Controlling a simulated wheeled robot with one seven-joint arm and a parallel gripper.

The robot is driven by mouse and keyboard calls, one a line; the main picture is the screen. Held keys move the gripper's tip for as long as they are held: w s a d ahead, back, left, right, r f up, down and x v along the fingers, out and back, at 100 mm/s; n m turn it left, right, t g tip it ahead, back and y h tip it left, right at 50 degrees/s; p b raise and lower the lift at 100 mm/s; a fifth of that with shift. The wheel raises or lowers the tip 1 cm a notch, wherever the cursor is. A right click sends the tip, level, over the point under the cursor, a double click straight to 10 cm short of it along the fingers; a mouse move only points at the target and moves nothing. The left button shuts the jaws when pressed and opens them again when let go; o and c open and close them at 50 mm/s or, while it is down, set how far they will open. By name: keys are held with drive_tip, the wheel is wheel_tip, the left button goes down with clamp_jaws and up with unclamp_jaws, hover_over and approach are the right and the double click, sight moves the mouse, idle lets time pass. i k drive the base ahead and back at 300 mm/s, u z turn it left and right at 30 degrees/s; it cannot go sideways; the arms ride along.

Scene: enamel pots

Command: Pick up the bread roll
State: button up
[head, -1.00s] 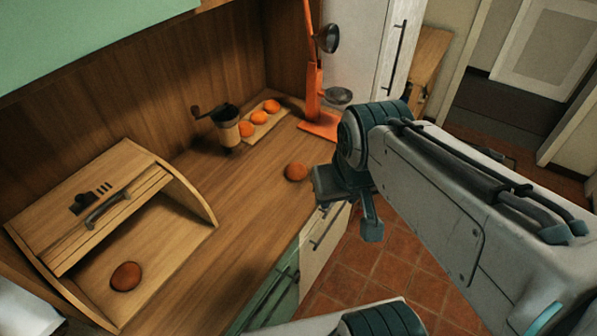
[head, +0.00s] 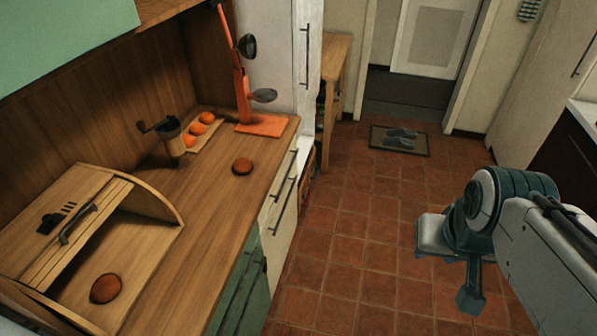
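One brown bread roll (head: 242,166) lies on the wooden counter, near its front edge. A second brown roll (head: 105,288) lies inside the open wooden bread box (head: 160,252) at the lower left. My gripper (head: 455,270) is over the tiled floor at the right, well away from the counter and both rolls. One dark finger points down; the rest of the gripper is turned away, so its opening is hidden. I see nothing held in it.
A mat with slippers (head: 400,139) lies on the open tiled floor (head: 350,240).

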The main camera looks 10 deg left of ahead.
sight(241, 165)
drive_tip(key=u, duration=0.3)
drive_tip(key=k, duration=0.15)
drive_tip(key=z, duration=0.7)
drive_tip(key=i, duration=1.55)
drive_tip(key=u, duration=1.2)
drive_tip(key=i, duration=0.9)
drive_tip(key=u, duration=1.4)
drive_tip(key=i, duration=0.3)
drive_tip(key=u, duration=0.2)
